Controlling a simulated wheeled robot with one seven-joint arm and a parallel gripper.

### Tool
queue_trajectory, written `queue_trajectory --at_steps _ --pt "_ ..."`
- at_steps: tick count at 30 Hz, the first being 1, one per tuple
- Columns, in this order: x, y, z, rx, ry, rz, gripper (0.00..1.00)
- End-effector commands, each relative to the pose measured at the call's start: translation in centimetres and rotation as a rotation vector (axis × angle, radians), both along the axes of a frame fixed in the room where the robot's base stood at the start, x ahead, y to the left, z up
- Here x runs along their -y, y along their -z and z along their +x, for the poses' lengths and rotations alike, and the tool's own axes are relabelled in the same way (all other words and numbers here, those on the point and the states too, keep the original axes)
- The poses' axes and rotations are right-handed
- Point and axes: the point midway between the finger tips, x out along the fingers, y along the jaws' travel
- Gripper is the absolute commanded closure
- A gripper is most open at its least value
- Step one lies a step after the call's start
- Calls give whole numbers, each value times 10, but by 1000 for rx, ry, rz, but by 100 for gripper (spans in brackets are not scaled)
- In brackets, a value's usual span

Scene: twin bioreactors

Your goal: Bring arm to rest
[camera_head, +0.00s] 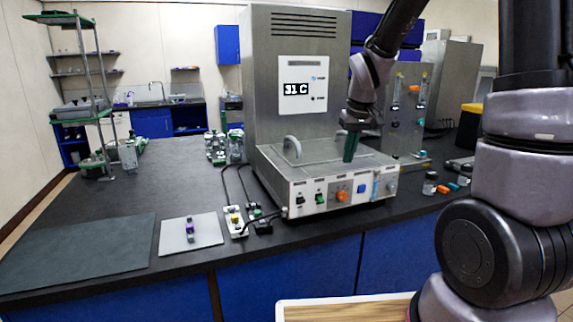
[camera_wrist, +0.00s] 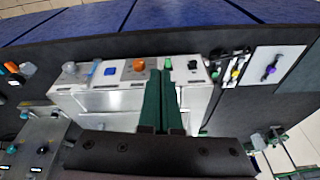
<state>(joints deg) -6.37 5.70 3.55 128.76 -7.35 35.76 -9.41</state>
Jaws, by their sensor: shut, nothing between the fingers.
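My gripper (camera_head: 350,146) hangs from my arm over the top of the steel bioreactor base in the head view, with its green fingers pointing down. In the wrist view the fingers of my gripper (camera_wrist: 162,80) lie side by side, shut and empty. The bioreactor (camera_head: 297,70) is a tall steel housing with a "31 C" display. Its low front base (camera_head: 322,170) carries a row of controls, among them a green switch (camera_head: 320,198) and an orange knob (camera_head: 342,196). The fingertips appear near the front edge of this base; whether they touch it I cannot tell.
A grey pad (camera_head: 190,240) with a small purple-marked item (camera_head: 190,228) lies left of the base. Small black and white devices with cables (camera_head: 237,222) lie between them. Vials and coloured pieces (camera_head: 430,183) sit at right. The dark mat (camera_head: 80,255) at left is bare.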

Motion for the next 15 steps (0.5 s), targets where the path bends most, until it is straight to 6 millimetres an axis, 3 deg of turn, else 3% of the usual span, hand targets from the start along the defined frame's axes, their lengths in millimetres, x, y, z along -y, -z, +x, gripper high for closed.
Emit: queue_trajectory --at_steps 1,6,12,15 --pt "7 -25 -12 34 42 17 100" --pt "24 -83 -54 111 175 85 100" --pt "37 -134 -114 200 316 182 100" --pt "41 -150 -142 239 374 233 100"
